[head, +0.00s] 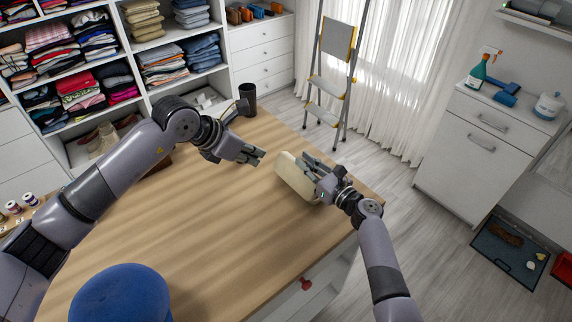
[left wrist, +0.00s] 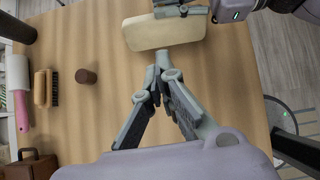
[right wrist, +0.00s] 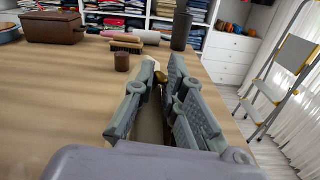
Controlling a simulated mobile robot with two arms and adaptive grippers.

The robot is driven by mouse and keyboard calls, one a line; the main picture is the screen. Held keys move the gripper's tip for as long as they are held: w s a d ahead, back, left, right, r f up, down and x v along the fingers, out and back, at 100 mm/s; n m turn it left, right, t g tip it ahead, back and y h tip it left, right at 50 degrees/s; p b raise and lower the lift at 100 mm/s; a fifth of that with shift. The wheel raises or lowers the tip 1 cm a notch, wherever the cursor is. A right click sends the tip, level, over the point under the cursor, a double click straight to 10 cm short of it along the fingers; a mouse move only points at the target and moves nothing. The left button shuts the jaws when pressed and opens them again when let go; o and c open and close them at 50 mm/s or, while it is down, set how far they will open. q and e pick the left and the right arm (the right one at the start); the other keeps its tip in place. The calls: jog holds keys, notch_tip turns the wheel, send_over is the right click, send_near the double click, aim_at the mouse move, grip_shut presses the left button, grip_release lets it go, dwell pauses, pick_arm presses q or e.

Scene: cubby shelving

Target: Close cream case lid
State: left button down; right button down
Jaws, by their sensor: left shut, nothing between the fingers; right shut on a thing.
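The cream case (head: 293,180) is a long rounded block on the wooden table, near its right edge. It also shows at the top of the left wrist view (left wrist: 160,32). My right gripper (head: 312,172) is shut on the case at its right side; in the right wrist view, cream surface (right wrist: 150,125) and a small brass-coloured piece (right wrist: 160,75) show between the fingers. My left gripper (head: 260,157) is shut and empty, just left of the case; its fingertips (left wrist: 163,58) point at the case's near side. I cannot tell how far the lid is open.
A dark cup (head: 247,97) stands at the table's far edge. A small brown cup (left wrist: 86,76), a brush (left wrist: 54,88) and a pink-and-white roller (left wrist: 21,92) lie beyond my left gripper. A blue stool (head: 121,293) is at the front. The table's (head: 190,230) middle is clear.

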pick_arm(q)
send_near(295, 165)
jog(key=f, duration=0.1)
jog(key=d+f, duration=0.1)
jog(key=f, duration=0.1)
jog(key=w+f, duration=0.1)
jog(key=shift+d+f, duration=0.2)
jog(key=shift+f, duration=0.15)
jog(key=shift+w+d+f, duration=0.4)
jog(key=shift+w+d, duration=0.15)
jog(key=shift+w+d+f, duration=0.1)
jog(key=shift+w+d, duration=0.15)
jog(key=shift+d, duration=0.15)
jog(key=shift+w+d, duration=0.1)
jog(key=shift+d, duration=0.05)
pick_arm(e)
jog(key=shift+a+r, duration=0.1)
jog(key=shift+a, duration=0.1)
jog(key=c, duration=1.6)
grip_release()
jog(key=shift+a, duration=0.1)
jog(key=shift+c, duration=0.2)
pick_arm(q)
jog(key=shift+d, duration=0.1)
